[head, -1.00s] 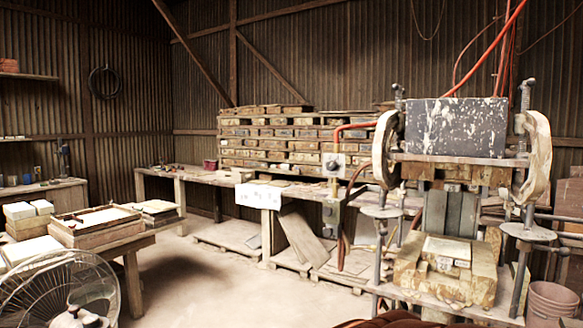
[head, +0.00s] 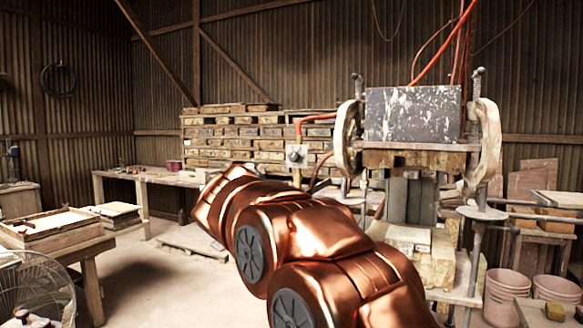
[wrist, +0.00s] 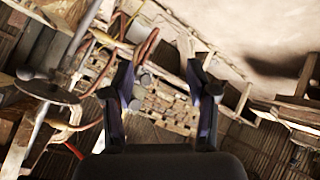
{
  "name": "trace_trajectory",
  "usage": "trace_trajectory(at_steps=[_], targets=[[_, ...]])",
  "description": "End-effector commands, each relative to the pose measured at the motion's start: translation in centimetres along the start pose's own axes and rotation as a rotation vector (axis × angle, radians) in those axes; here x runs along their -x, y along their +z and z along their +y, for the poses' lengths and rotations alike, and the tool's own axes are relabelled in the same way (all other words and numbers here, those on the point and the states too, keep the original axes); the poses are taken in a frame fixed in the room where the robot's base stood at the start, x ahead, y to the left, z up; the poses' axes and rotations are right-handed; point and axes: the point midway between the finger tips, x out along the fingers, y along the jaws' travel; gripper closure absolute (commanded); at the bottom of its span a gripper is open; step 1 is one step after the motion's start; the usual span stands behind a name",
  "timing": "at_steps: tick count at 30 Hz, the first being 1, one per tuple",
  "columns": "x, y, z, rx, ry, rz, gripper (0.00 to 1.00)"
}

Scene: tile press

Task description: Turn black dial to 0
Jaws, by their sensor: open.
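The black dial (head: 295,154) is small and dark on a pale control box beside the press in the head view. An orange-red conduit runs up from the box. What is below the box is hidden behind my copper arm, and the dial's marks are too small to read. My gripper (wrist: 160,65) shows in the wrist view with its two dark fingers spread apart and nothing between them. In the head view my gripper is not visible. I cannot make out the dial for sure in the tilted wrist view.
The tile press (head: 412,114) stands on the right, with pink buckets (head: 507,298) beside it. A long workbench (head: 150,175) with stacked tile moulds runs along the back wall. A fan (head: 35,290) stands front left.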

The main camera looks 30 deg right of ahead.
Motion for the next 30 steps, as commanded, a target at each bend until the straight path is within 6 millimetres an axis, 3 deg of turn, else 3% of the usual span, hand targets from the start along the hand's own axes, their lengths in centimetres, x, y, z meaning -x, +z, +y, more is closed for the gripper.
trace_trajectory(at_steps=[1,6,15,21,30], targets=[[-0.4,-2.1,0.4,-0.027,0.026,0.041,0.42],[-1.0,-8.7,2.6,-0.122,0.119,0.183,0.42],[-0.3,-18.1,7.1,-0.293,0.281,0.429,0.42],[0.7,-21.4,9.2,-0.367,0.356,0.543,0.42],[1.1,-22.9,10.3,-0.398,0.387,0.593,0.42]])
